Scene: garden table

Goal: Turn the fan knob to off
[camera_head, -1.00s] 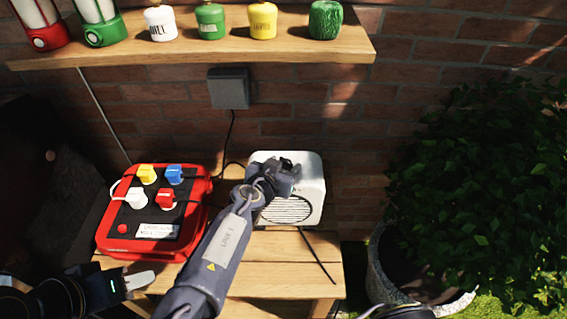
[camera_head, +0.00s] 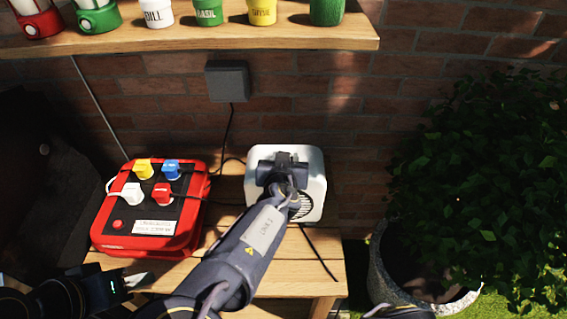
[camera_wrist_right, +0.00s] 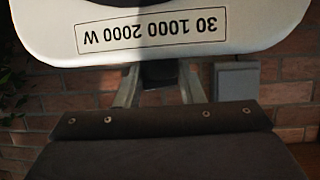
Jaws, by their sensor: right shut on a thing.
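The white fan box (camera_head: 314,168) stands on the wooden bench, with a dark grille partly hidden by my right arm. My right gripper (camera_wrist_right: 160,88) is at the top of the fan. In the right wrist view its two fingers are on either side of a dark knob (camera_wrist_right: 160,73) and shut on it. A label reading "1000 2000 W" (camera_wrist_right: 150,33) shows upside down beside the knob on the white casing. The knob's pointer is hidden. My left gripper (camera_head: 138,279) is low at the left, away from the fan; its opening is unclear.
A red box (camera_head: 150,240) with several coloured plugs stands left of the fan, cables running from it. A shelf (camera_head: 200,42) with jars is above, and a grey wall socket (camera_head: 227,82) hangs behind. A potted bush (camera_head: 470,190) is at the right.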

